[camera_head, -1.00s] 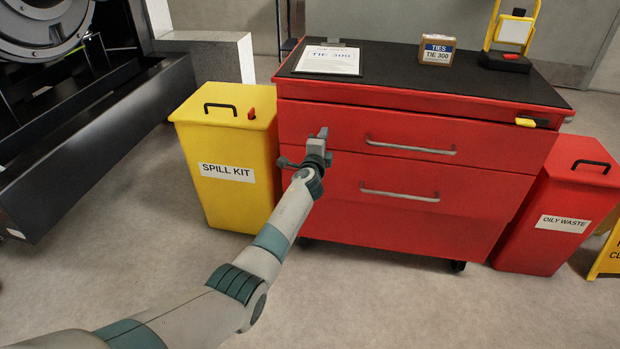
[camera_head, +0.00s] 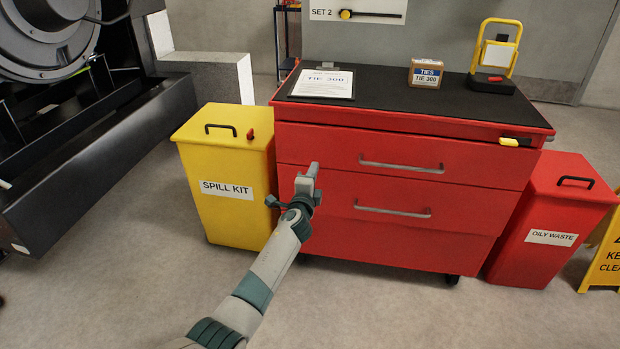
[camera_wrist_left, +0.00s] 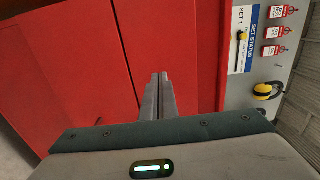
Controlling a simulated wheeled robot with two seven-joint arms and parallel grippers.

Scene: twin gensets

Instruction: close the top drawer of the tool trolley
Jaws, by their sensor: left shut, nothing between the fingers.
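The red tool trolley (camera_head: 385,256) stands ahead of me. Its top drawer (camera_head: 320,142) has a long grey bar handle (camera_head: 400,166) and appears nearly flush; I cannot tell whether a small gap remains. A lower drawer (camera_head: 470,208) with its own handle (camera_head: 392,211) is below. My left gripper (camera_head: 313,167) is shut and empty, in front of the left part of the drawer fronts, left of the handles. In the left wrist view its fingers (camera_wrist_left: 160,78) are together before red panels (camera_wrist_left: 75,60); contact is unclear. My right gripper is not in view.
A yellow spill kit bin (camera_head: 222,215) stands close on the left and a red oily waste bin (camera_head: 545,258) on the right. The floor in front is clear.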

